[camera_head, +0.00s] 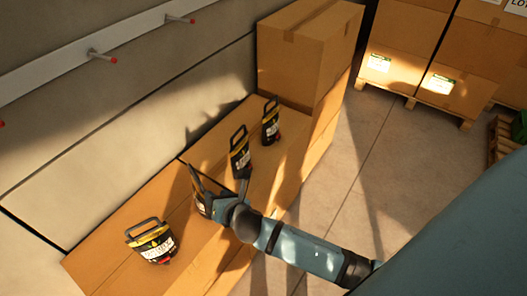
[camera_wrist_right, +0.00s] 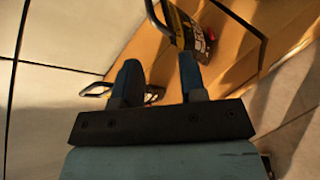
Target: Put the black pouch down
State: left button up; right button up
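A black pouch (camera_head: 202,202) with a yellow band and a loop handle is at the middle of the cardboard box row, partly hidden by my right gripper (camera_head: 226,190). The right gripper's fingers (camera_wrist_right: 160,82) are spread apart, with a clear gap between them in the wrist view. A black handle (camera_wrist_right: 95,89) shows on both sides of the left-hand finger there; I cannot tell whether the finger passes through it. Similar pouches stand nearby: one behind the gripper (camera_head: 240,155), one farther back (camera_head: 270,124), one nearer (camera_head: 156,246). My left gripper is not in view.
The cardboard box row (camera_head: 115,258) runs along a pale wall (camera_head: 80,170). A taller box stack (camera_head: 300,60) closes its far end. A rail with red-tipped pegs (camera_head: 100,55) is on the wall. Grey floor (camera_head: 370,180) is open to the right, with boxes on pallets (camera_head: 410,75) behind.

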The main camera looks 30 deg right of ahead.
jog(key=s+d+f+m+g+y, duration=0.1)
jog(key=s+f+m, duration=0.3)
jog(key=s+m, duration=0.5)
jog(key=s+d+f+m+g, duration=0.1)
jog(key=s+d+f+m, duration=0.2)
jog(key=s+m, duration=0.7)
jog(key=d+m, duration=0.1)
jog(key=m, duration=0.8)
jog(key=shift+f+y, duration=0.4)
